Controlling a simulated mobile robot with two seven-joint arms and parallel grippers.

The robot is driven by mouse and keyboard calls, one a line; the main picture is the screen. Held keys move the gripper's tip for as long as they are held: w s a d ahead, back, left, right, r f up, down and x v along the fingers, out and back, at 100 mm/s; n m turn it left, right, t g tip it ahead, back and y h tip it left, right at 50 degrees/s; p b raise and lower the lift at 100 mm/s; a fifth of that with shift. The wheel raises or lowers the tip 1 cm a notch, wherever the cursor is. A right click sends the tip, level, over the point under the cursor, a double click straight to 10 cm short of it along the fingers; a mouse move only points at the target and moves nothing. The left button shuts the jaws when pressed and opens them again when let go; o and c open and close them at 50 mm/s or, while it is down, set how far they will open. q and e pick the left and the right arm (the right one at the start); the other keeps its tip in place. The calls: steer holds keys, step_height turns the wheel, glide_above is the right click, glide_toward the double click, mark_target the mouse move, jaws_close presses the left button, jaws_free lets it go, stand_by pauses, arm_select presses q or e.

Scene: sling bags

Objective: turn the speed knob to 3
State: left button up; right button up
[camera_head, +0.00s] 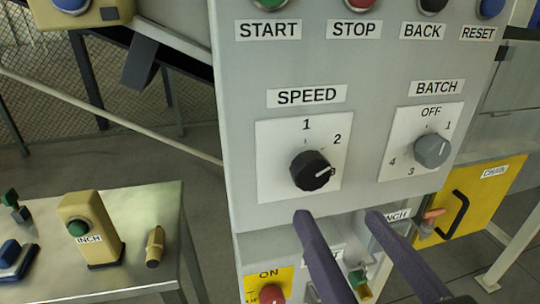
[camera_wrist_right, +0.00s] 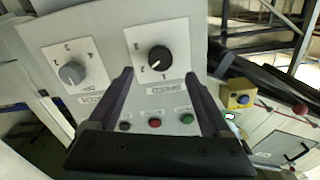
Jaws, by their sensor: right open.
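The black SPEED knob (camera_head: 310,171) sits on a white dial plate (camera_head: 270,150) marked 1, 2 and 3, on a grey panel. Its white pointer line faces right, toward the side of the 3, which the knob partly covers; I cannot tell if it is exactly on 3. My right gripper (camera_head: 339,217) is open and empty. Its fingertips show below the knob, in front of the panel. In the right wrist view, the panel is upside down and the knob (camera_wrist_right: 158,60) lies between and beyond the open fingers (camera_wrist_right: 157,74), apparently not touched. My left gripper is not in view.
A grey BATCH knob (camera_head: 432,150) is to the right. Buttons line the panel's top, including START (camera_head: 269,3). A side table (camera_head: 140,200) with an INCH box (camera_head: 90,230) stands left.

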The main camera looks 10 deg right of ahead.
mark_target(314, 178)
steer(key=w, duration=0.7)
steer(key=shift+w+a, duration=0.15)
steer(key=shift+w, duration=0.1)
jaws_close()
stand_by(0.3)
